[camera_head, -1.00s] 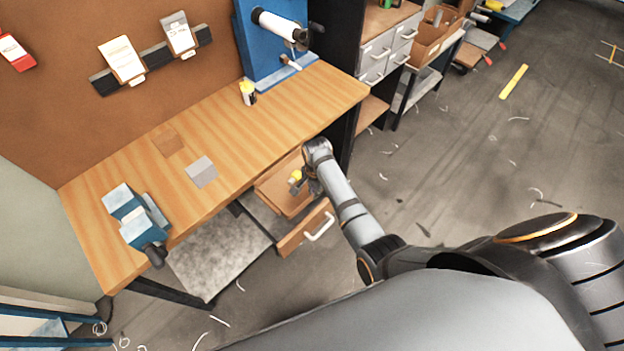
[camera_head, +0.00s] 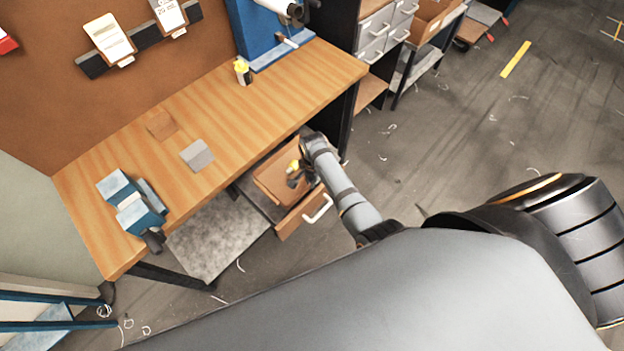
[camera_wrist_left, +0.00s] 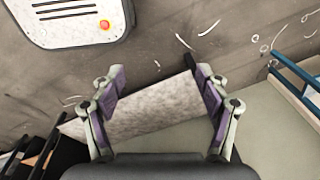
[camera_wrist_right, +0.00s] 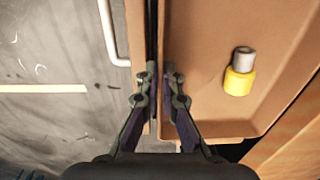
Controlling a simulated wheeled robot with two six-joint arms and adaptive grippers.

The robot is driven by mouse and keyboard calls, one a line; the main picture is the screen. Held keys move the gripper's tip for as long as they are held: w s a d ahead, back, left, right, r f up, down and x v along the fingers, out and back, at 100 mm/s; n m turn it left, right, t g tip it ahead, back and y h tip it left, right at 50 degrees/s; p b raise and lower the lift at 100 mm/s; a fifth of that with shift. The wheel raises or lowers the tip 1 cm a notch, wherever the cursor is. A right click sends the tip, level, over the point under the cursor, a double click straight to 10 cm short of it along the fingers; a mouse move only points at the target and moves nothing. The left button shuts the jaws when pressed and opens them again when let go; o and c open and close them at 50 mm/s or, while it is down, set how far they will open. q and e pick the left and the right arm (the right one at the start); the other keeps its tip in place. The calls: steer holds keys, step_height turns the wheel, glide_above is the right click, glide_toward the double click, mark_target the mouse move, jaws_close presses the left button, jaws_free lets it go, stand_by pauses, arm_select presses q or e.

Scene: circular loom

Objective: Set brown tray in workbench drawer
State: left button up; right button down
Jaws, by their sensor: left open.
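The brown tray (camera_head: 273,182) is at the open drawer (camera_head: 291,220) under the workbench, within the drawer's outline from above; whether it rests on the bottom is hidden. A yellow and grey item (camera_wrist_right: 240,72) lies in the tray. My right gripper (camera_wrist_right: 157,78) is nearly closed at the tray's edge beside the drawer front, with the tray wall (camera_wrist_right: 185,45) between its fingers. In the head view my right gripper (camera_head: 303,172) reaches down over the tray's right side. My left gripper (camera_wrist_left: 157,82) is open and empty above the floor, seen only in its wrist view.
The workbench top (camera_head: 200,115) carries a blue vise (camera_head: 130,203), a grey plate (camera_head: 197,155), a brown square (camera_head: 162,125) and a yellow-topped bottle (camera_head: 242,72). A grey lower shelf (camera_head: 217,240) lies left of the drawer. The floor to the right (camera_head: 460,140) is mostly clear.

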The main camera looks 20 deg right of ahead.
steer(key=shift+w+d+f, duration=0.1)
steer(key=shift+w+f, duration=0.1)
steer(key=c, duration=1.9)
jaws_free()
steer(key=shift+w+d+f, duration=0.1)
steer(key=shift+f, duration=0.05)
steer(key=o, duration=0.4)
steer(key=shift+r+p, duration=0.3)
steer(key=shift+r, duration=0.35)
steer(key=shift+r+b, duration=0.3)
steer(key=shift+r, duration=0.05)
arm_select(q)
steer(key=shift+w+d+f+b, duration=0.1)
steer(key=shift+w+f+b, duration=0.1)
steer(key=shift+f+b, duration=0.4)
steer(key=shift+w+d+f+b, duration=0.1)
steer(key=shift+w+f+b, duration=0.1)
steer(key=shift+f+b, duration=0.35)
arm_select(e)
steer(key=r, duration=1.1)
steer(key=shift+s+r, duration=0.15)
steer(key=shift+s, duration=0.05)
